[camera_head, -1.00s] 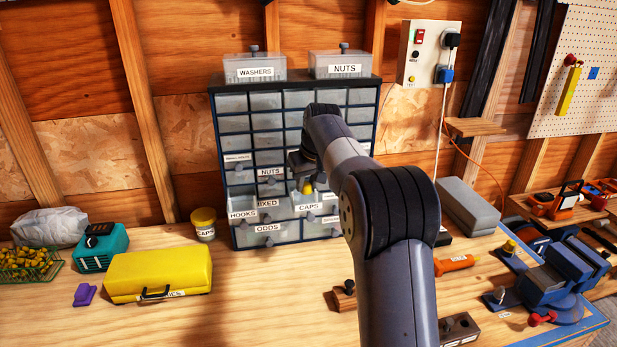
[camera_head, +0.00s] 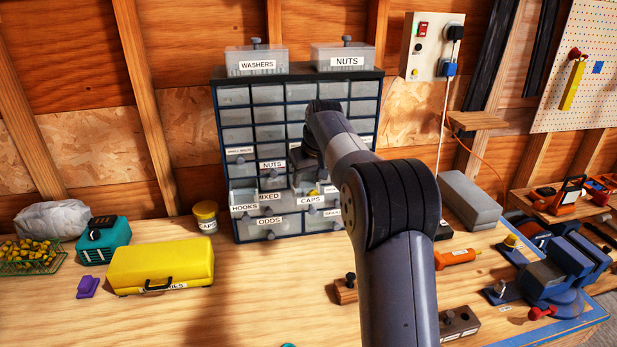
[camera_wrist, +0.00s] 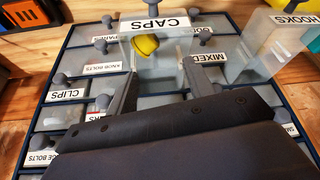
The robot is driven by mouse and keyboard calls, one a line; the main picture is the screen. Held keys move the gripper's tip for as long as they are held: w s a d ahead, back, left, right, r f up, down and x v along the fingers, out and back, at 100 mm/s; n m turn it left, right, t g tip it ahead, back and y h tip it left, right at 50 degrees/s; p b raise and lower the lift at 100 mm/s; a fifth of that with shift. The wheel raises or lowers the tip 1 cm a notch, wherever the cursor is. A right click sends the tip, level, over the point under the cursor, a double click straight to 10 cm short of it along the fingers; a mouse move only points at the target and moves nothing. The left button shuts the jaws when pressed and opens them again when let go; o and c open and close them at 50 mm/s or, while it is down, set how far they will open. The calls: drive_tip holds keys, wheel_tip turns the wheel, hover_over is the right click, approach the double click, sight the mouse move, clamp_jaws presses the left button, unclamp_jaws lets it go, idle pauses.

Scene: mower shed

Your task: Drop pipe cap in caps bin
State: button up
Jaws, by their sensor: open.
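The yellow pipe cap (camera_wrist: 146,45) lies tilted inside the open, translucent drawer labelled CAPS (camera_wrist: 155,23), seen upside down in the wrist view. In the head view, a little of the cap (camera_head: 313,191) shows behind the front of the CAPS drawer (camera_head: 310,200), low in the cabinet. My gripper (camera_wrist: 158,72) is open and empty, its two fingers apart on either side of the drawer's opening and clear of the cap. In the head view my gripper (camera_head: 306,176) is just above that drawer, with its fingers partly hidden by my arm.
The drawer cabinet (camera_head: 230,123) stands against the wall. The HOOKS drawer (camera_head: 243,203) also sticks out, left of CAPS. A yellow-lidded jar (camera_head: 206,216), a yellow case (camera_head: 162,266) and a teal box (camera_head: 103,243) stand left on the bench. A blue vise (camera_head: 560,265) is at right.

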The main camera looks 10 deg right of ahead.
drive_tip(key=a+b+v, duration=0.1)
drive_tip(key=v, duration=0.9)
drive_tip(key=shift+d+r, duration=0.4)
drive_tip(key=shift+d, duration=0.1)
drive_tip(key=shift+s+f, duration=0.1)
drive_tip(key=shift+s, duration=0.05)
drive_tip(key=p+x, duration=0.1)
drive_tip(key=x, duration=1)
drive_tip(key=shift+s+r+b, duration=0.4)
drive_tip(key=shift+s+b, duration=0.15)
drive_tip(key=shift+s, duration=0.05)
drive_tip(key=shift+s+r+b, duration=0.35)
drive_tip(key=shift+s+b, duration=0.15)
drive_tip(key=shift+s, duration=0.1)
drive_tip(key=shift+r, duration=0.1)
